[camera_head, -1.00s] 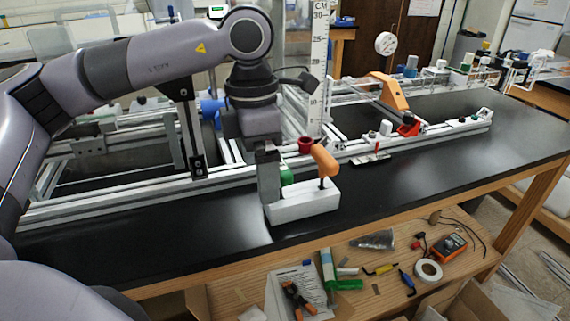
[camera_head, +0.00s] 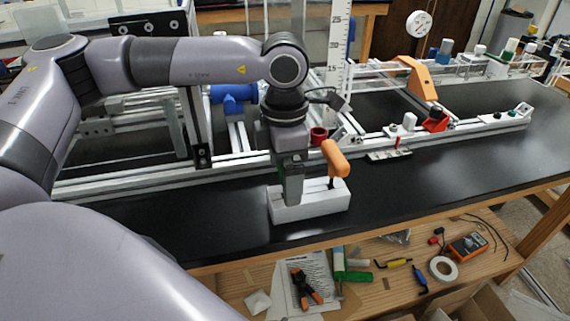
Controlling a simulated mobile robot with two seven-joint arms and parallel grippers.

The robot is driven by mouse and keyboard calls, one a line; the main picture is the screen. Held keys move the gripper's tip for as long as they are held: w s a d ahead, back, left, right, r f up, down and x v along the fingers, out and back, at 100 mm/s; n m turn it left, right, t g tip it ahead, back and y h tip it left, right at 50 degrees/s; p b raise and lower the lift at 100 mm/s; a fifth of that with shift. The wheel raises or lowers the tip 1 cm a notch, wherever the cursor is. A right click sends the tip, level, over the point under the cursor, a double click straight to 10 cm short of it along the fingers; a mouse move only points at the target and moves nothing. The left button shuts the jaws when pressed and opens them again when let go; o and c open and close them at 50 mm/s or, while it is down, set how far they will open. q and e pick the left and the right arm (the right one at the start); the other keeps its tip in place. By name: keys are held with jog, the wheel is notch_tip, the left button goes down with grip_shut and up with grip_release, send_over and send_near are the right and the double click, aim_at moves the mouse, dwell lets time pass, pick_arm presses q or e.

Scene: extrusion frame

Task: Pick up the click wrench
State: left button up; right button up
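A white holder block (camera_head: 322,205) stands on the black bench top. A tool with an orange handle (camera_head: 336,159) and a dark shaft stands upright in its right part. I cannot tell whether this is the click wrench. My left gripper (camera_head: 293,192) points down at the left part of the block, left of the orange handle. Its fingers are seen side-on and overlap, so I cannot tell whether they are open or hold anything. My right gripper is not in view.
An aluminium extrusion frame (camera_head: 240,159) runs behind the block, with a red cup-shaped part (camera_head: 318,136) close to my gripper. A tall ruler (camera_head: 337,75) rises behind. The black bench (camera_head: 400,190) is clear right of the block. Tools lie on the lower wooden shelf (camera_head: 385,297).

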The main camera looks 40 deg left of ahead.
pick_arm(q)
jog(key=c, duration=0.7)
jog(key=shift+r, duration=9.95)
jog(key=shift+o, duration=0.2)
